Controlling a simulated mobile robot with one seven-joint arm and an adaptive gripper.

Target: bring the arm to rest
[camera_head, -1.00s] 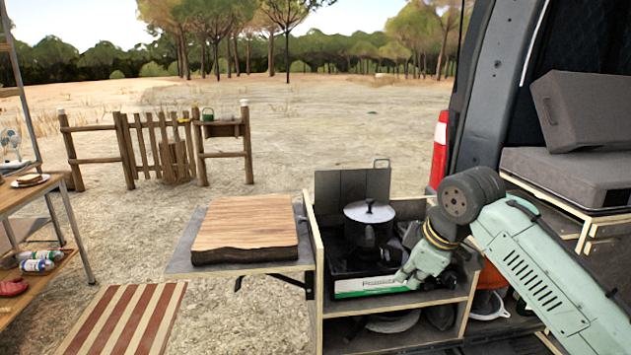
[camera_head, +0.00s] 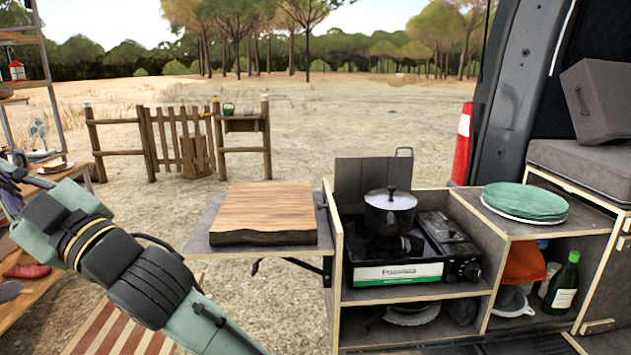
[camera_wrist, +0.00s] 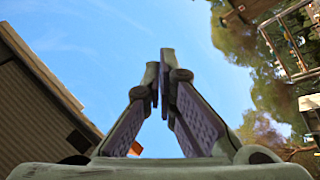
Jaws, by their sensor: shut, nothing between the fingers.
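My arm (camera_head: 130,270) reaches up from the bottom of the head view to the left side, bent at the wrist. My gripper (camera_wrist: 163,85) shows in the wrist view with its two fingers closed together and nothing between them. Behind the fingers is open blue sky, with trees at the right. In the head view only part of the gripper shows at the left edge, near the wooden shelf; its fingertips are hard to make out there.
A camp stove (camera_head: 400,270) with a lidded pot (camera_head: 390,212) sits in the kitchen box. A wooden board (camera_head: 265,212) lies on the side shelf. A wooden rack (camera_head: 50,255) stands behind my arm.

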